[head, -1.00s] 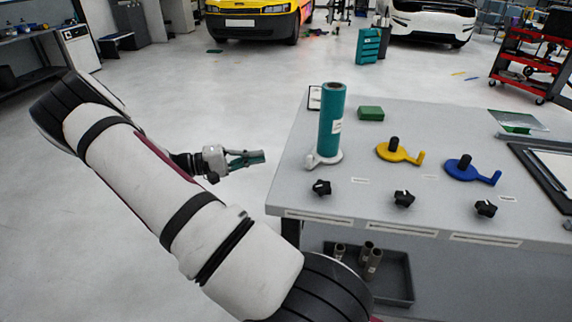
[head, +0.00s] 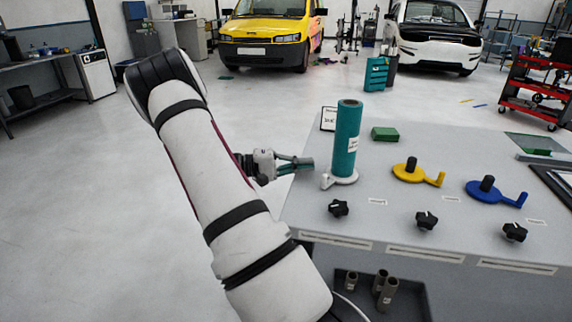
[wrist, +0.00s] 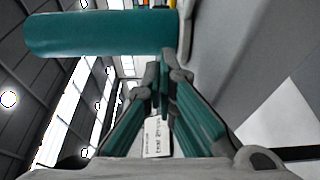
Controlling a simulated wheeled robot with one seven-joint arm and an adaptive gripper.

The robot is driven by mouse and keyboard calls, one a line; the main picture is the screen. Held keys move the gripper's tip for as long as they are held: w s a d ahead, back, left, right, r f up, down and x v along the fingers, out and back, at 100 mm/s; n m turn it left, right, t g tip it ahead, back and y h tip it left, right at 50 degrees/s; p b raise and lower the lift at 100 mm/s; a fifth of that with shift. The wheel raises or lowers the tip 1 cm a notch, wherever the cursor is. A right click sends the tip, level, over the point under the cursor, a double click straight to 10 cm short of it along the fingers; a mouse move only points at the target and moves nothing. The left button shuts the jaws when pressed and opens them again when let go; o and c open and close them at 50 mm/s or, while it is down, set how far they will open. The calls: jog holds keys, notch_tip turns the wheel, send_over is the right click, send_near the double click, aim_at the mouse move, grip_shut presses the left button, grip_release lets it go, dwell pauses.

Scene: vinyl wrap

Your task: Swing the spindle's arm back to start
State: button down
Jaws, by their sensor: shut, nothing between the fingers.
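A teal vinyl roll (head: 346,142) stands upright on a white spindle base (head: 343,177) at the table's left. The base's short white arm, with a raised knob (head: 326,181) at its end, points left and toward the front. My gripper (head: 306,163) is shut and empty at the table's left edge, just left of the roll and a little behind the knob, with a small gap to the roll. In the wrist view the gripper's teal fingertips (wrist: 164,75) meet, and the roll (wrist: 100,34) crosses the top left. The wrist view does not show the knob clearly.
A yellow spindle (head: 411,172) and a blue spindle (head: 487,190), each with an arm pointing right, stand bare further right. Black star knobs (head: 338,208) line the front. Floor left of the table is clear.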

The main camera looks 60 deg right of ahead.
aim_at(315, 187)
jog(key=shift+s+a, duration=1.3)
jog(key=shift+s, duration=0.3)
jog(key=shift+s+a+p, duration=0.7)
jog(key=shift+s+a, duration=0.05)
jog(key=shift+s, duration=0.3)
